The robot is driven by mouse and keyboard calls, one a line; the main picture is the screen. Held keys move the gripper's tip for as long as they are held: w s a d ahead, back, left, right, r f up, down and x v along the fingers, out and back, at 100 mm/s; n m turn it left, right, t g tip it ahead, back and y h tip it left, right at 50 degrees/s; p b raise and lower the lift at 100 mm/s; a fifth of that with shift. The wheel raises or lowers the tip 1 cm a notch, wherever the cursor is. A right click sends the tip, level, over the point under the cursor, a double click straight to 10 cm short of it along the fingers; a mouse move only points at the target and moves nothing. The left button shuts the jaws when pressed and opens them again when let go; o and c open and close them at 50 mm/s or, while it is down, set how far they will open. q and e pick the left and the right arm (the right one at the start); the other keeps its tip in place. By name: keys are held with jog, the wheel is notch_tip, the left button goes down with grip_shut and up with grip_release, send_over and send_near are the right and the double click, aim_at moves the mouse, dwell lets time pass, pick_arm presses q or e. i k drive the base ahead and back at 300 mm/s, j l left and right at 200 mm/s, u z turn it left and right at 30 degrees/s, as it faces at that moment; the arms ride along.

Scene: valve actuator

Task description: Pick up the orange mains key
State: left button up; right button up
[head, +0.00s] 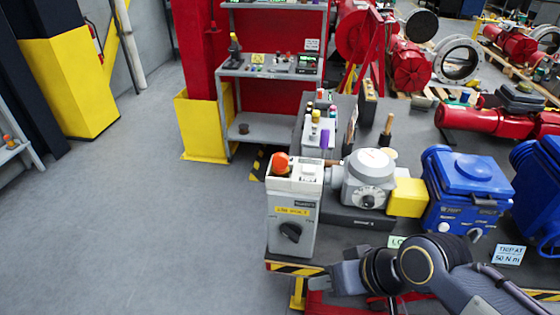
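A rounded orange piece, which looks like the orange mains key (281,163), sits at the top left of a grey control box (291,215). The box stands upright at the near left corner of the workbench. It has a yellow label and a black rotary knob on its front. My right arm comes in from the lower right. Its dark gripper (325,284) is low in front of the bench edge, below and to the right of the key and apart from it. The finger gap is not clear from this angle. My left gripper is not in view.
Small bottles and tools stand farther back. A grey shelf (268,128) is beyond. The floor (130,220) at left is clear.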

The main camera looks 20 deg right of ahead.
aim_at(280, 160)
jog(key=j+z, duration=0.1)
jog(key=z, duration=0.3)
jog(key=i+j+z, duration=0.1)
jog(key=z, duration=0.25)
jog(key=j+z, duration=0.15)
jog(key=z, duration=0.25)
jog(key=i, duration=0.05)
